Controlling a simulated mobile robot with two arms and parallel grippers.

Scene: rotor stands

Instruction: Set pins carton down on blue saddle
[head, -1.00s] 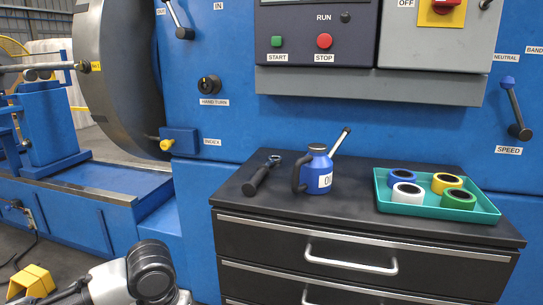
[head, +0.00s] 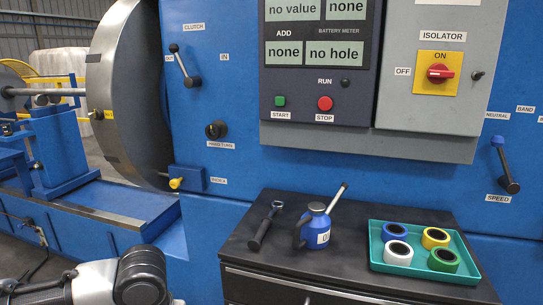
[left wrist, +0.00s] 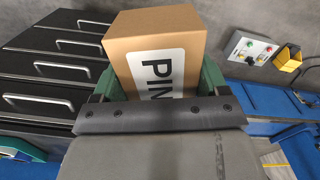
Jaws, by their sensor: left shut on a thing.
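The pins carton (left wrist: 155,35) is a brown cardboard box with a white label reading "PIN", partly cut off by my gripper. It fills the top middle of the left wrist view. My left gripper (left wrist: 158,84) is shut on it, one green-edged finger on each side. In the head view my left arm (head: 100,283) shows at the bottom left, but its gripper and the carton are out of frame. A blue block on the machine bed at the left (head: 65,145) may be the blue saddle; I cannot be sure. My right gripper is not in view.
A black drawer cabinet (head: 260,262) bears an oil can (head: 316,228), a dark-handled tool (head: 264,228) and a teal tray (head: 374,262) with several tape rolls. A blue machine stands behind. The wrist view shows a button box (left wrist: 250,50) and a yellow part (left wrist: 288,57).

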